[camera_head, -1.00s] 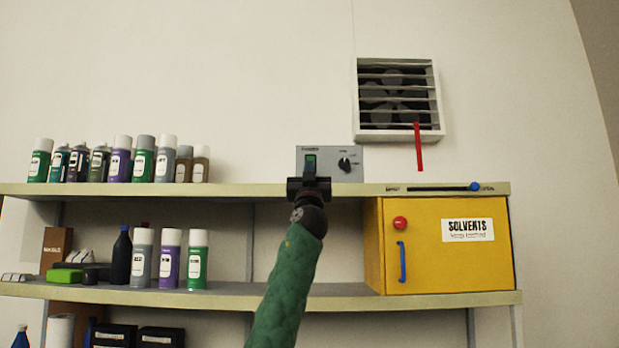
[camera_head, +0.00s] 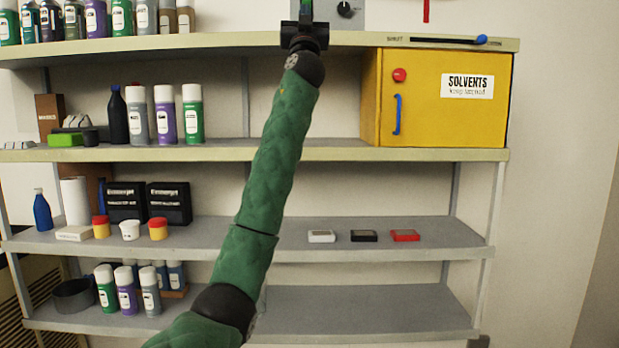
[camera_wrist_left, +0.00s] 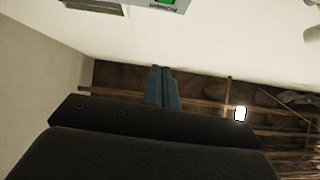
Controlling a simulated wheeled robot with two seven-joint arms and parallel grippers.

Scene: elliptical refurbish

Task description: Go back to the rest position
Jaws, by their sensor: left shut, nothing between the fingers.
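My left arm in its green sleeve reaches up through the middle of the head view. My left gripper (camera_head: 305,22) is at the top edge of that view, in front of the grey control box (camera_head: 350,12) on the top shelf. The gripper is shut and holds nothing. Its fingertips partly cover the box's green switch. In the left wrist view the closed fingers (camera_wrist_left: 162,88) show in the middle, and part of the box with a green switch (camera_wrist_left: 165,3) shows at the top edge. My right gripper is not in view.
A shelf unit (camera_head: 290,150) fills the view. A yellow solvents cabinet (camera_head: 440,115) stands right of my arm. Spray cans (camera_head: 138,118) and bottles stand to the left. The lower right shelf is clear.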

